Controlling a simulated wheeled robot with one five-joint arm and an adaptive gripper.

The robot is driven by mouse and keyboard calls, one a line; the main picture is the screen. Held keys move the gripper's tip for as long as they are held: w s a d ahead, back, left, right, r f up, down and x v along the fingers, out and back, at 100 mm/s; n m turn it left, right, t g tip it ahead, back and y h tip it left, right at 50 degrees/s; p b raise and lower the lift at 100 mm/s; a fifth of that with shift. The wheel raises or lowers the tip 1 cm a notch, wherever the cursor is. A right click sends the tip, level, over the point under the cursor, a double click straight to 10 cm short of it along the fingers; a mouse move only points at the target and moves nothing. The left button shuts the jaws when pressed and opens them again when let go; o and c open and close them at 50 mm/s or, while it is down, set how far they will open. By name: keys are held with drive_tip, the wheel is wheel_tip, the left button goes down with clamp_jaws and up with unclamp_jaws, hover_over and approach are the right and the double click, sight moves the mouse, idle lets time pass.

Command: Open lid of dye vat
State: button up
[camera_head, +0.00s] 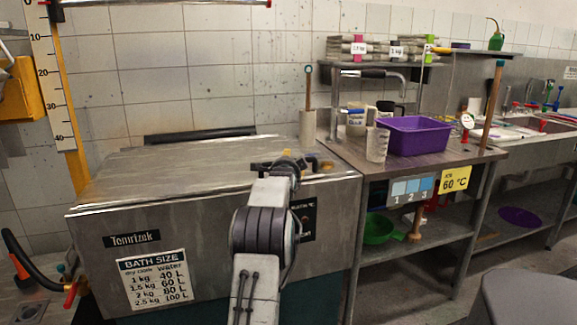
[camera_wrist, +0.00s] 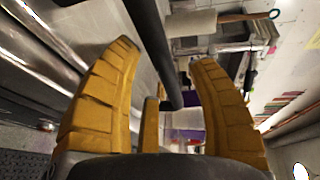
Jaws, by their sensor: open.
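The dye vat (camera_head: 218,232) is a grey steel box at the left of the head view, with a flat lid (camera_head: 190,163) lying shut on top. My gripper (camera_head: 288,162) is at the front right part of the lid, seen from behind. In the wrist view its two yellow-brown fingers (camera_wrist: 166,56) are spread apart. A black bar (camera_wrist: 153,38) runs between them in the picture; it looks like a handle. I cannot tell whether the fingers touch it. My arm hides part of the vat's front and the lid's front edge.
A steel bench (camera_head: 425,163) adjoins the vat on the right, with a purple tub (camera_head: 412,136) and a clear jug (camera_head: 377,145). A white cylinder (camera_head: 307,130) holding a stick stands behind the lid's right end. A yellow measuring post (camera_head: 62,110) rises at the left.

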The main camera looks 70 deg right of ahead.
drive_tip(key=shift+x, duration=0.8)
drive_tip(key=shift+c, duration=0.3)
clamp_jaws()
